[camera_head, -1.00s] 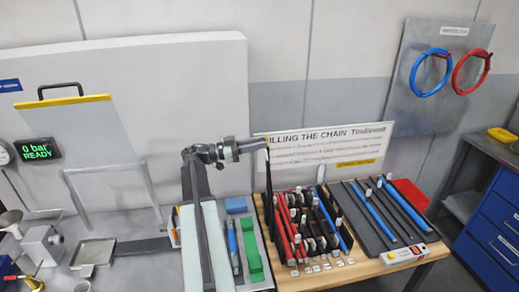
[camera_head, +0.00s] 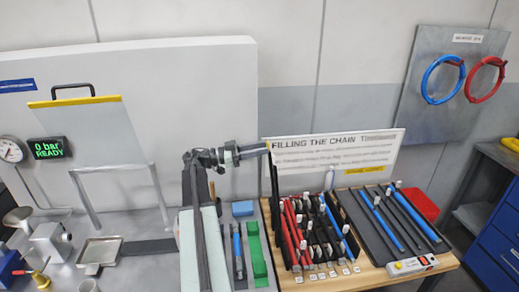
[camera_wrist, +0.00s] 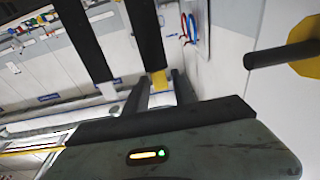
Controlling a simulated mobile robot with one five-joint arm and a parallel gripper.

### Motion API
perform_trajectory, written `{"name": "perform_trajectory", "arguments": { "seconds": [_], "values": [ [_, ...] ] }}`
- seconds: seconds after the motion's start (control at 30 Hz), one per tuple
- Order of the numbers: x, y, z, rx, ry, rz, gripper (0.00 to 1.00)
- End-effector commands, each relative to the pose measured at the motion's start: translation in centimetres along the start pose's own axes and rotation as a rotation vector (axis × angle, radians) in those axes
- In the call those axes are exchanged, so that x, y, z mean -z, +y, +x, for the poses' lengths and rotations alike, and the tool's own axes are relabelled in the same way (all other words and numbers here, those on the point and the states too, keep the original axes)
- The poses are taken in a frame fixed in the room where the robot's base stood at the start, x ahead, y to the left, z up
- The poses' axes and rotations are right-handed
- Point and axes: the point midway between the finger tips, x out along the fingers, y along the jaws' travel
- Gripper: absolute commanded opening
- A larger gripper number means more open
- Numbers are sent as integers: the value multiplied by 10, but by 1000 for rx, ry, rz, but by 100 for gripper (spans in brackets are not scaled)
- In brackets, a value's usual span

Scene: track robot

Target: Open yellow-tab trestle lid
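A grey lid panel (camera_head: 88,130) with a yellow strip (camera_head: 75,101) along its top edge stands raised and tilted at the left of the head view. A black handle (camera_head: 72,88) rises above the strip. A grey tubular frame (camera_head: 120,172) stands around its lower part. My gripper (camera_head: 267,149) is well to the right of the lid, in the air before the white sign, pointing right. The wrist view shows its two dark fingers (camera_wrist: 133,86) apart with nothing between them. The lid is not recognisable in the wrist view.
A wooden bench with a tool rack (camera_head: 312,235) and a black tray (camera_head: 395,222) lies below and right of my gripper. A gauge (camera_head: 12,149), a green "0 bar READY" display (camera_head: 49,148) and a metal tray (camera_head: 98,252) are near the lid. A white wall panel stands behind.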

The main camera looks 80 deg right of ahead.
Motion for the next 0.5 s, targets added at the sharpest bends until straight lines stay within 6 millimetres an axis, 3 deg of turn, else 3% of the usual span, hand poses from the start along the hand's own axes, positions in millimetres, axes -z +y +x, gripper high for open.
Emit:
{"name": "perform_trajectory", "arguments": {
  "seconds": [0.27,0.5],
  "values": [
    [-5,3,-2,-11,-13,-1,44],
    [-4,1,-47,-4,-7,0,44]
  ]
}}
